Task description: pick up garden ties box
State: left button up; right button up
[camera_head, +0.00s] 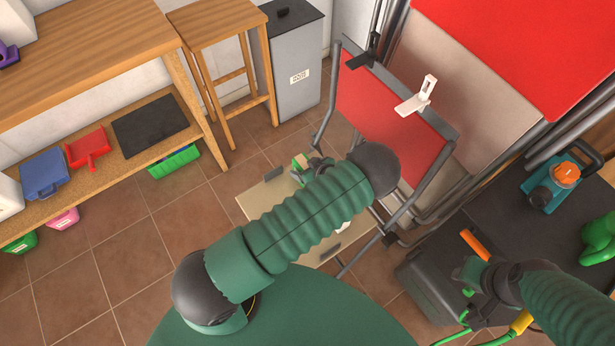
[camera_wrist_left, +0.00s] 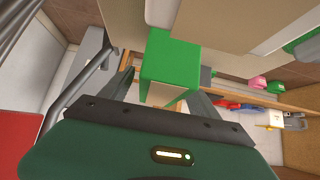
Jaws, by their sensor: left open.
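The garden ties box appears as a small green and pale box (camera_head: 300,161) on the beige folding step platform (camera_head: 262,199) in the head view. It is a large green block (camera_wrist_left: 168,66) in the left wrist view. My left gripper (camera_head: 312,170) is at the box, partly hidden by my own arm. In the left wrist view, my left gripper (camera_wrist_left: 165,88) is open with its fingers on either side of the box's near end; contact cannot be told.
A red folding panel with metal tubes (camera_head: 385,115) stands just right of the platform. A wooden stool (camera_head: 222,45) and grey bin (camera_head: 292,75) stand behind. A wooden shelf (camera_head: 105,165) with trays is at left.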

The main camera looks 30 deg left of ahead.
pick_arm(q)
jog(key=shift+x, duration=0.85)
jog(key=shift+r, duration=0.1)
jog(key=shift+c, duration=1.4)
jog(key=c, duration=1.3)
